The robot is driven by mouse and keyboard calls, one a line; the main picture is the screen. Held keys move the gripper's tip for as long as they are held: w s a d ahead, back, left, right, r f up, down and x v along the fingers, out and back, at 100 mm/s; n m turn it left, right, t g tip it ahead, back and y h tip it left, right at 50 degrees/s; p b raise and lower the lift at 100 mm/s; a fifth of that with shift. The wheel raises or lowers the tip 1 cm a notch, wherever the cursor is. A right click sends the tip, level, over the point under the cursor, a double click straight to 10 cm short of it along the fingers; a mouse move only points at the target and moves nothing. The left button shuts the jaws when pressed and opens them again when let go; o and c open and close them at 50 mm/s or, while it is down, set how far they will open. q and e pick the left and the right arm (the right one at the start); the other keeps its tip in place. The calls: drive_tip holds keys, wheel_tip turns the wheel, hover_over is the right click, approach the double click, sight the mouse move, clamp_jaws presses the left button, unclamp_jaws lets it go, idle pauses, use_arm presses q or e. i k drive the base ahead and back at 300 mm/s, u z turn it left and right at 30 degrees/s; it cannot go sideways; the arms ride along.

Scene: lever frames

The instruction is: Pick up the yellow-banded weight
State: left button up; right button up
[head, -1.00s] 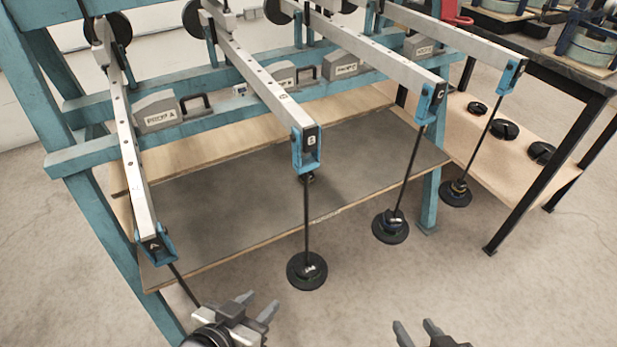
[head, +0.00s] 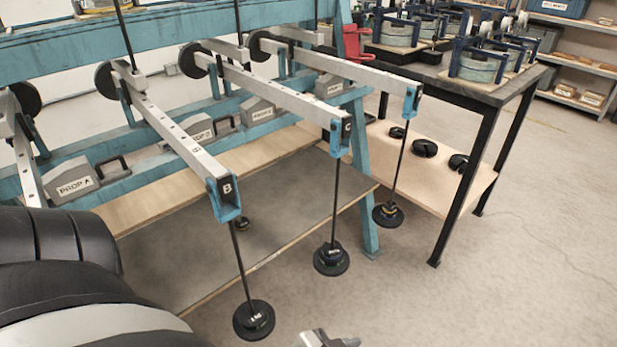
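Round black weights hang on rods from the lever ends. The weight under lever B (head: 253,320) is nearest. The weight under lever C (head: 331,259) shows faint coloured marks. The weight under the far right lever (head: 387,215) has a small yellowish tint around its hub. The marks are too small to tell surely which is the yellow-banded weight. Only a pale grey gripper tip shows at the bottom edge, seemingly my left gripper (head: 325,340); it is apart from the weights, and its opening is cut off. My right gripper is out of view.
The blue frame (head: 361,185) carries the levers above a low board (head: 190,245). Slotted black weights (head: 424,148) lie on a wooden shelf (head: 462,192) under the dark table at right (head: 455,86). The floor at lower right is clear.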

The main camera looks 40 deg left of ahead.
sight(244, 226)
drive_tip(key=z, duration=0.1)
drive_tip(key=i, duration=2.25)
drive_tip(key=u, duration=3.35)
drive_tip(key=i, duration=0.5)
drive_tip(key=z, duration=0.05)
